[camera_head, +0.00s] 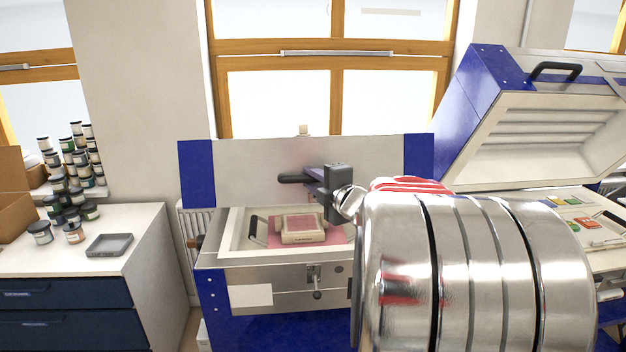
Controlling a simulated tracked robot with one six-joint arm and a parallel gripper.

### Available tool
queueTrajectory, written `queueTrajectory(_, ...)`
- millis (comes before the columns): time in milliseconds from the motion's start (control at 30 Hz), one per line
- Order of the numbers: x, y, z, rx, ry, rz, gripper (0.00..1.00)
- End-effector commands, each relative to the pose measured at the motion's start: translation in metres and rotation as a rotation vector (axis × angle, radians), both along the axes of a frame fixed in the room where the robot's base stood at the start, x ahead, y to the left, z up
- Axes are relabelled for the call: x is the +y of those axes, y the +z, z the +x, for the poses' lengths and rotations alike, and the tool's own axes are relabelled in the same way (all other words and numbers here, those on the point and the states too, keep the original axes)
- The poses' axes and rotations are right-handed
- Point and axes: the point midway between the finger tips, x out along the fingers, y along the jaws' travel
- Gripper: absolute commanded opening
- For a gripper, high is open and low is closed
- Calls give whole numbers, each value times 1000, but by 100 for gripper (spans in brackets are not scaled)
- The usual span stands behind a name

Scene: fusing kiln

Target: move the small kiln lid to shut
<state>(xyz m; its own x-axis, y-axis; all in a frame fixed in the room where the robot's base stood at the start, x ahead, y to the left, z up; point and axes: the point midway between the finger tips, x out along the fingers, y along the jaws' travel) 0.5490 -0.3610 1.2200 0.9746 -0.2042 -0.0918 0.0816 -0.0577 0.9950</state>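The small kiln has a lid (235,165) with a silver front and blue ends. The lid is raised, with its front facing me and the chamber (234,243) showing below it. A black handle (290,179) sticks out from the lid's front. My gripper (312,177) is at the right end of this handle and overlaps it in the picture. Whether its fingers are around the handle or shut on it is too small to tell. My shiny arm hides the right part of the kiln.
A cream block (302,237) lies on a pink sheet (285,238) in the chamber. A larger kiln with a raised lid (478,85) stands at the right. At the left, a cabinet (140,230) carries jars (72,200) and a grey tray (109,245).

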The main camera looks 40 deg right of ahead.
Motion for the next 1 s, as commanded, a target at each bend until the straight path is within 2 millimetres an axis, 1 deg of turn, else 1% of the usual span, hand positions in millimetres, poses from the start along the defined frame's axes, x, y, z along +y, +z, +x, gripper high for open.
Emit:
queueTrajectory(33,0,0,0,0,0,0,17)
queueTrajectory(200,0,0,0,0,0,0,5)
queueTrajectory(300,0,0,0,0,0,0,0)
queueTrajectory(733,0,-3,0,2,0,1,0)
queueTrajectory(867,3,-16,1,3,3,5,0)
queueTrajectory(1000,9,-43,2,6,7,10,0)
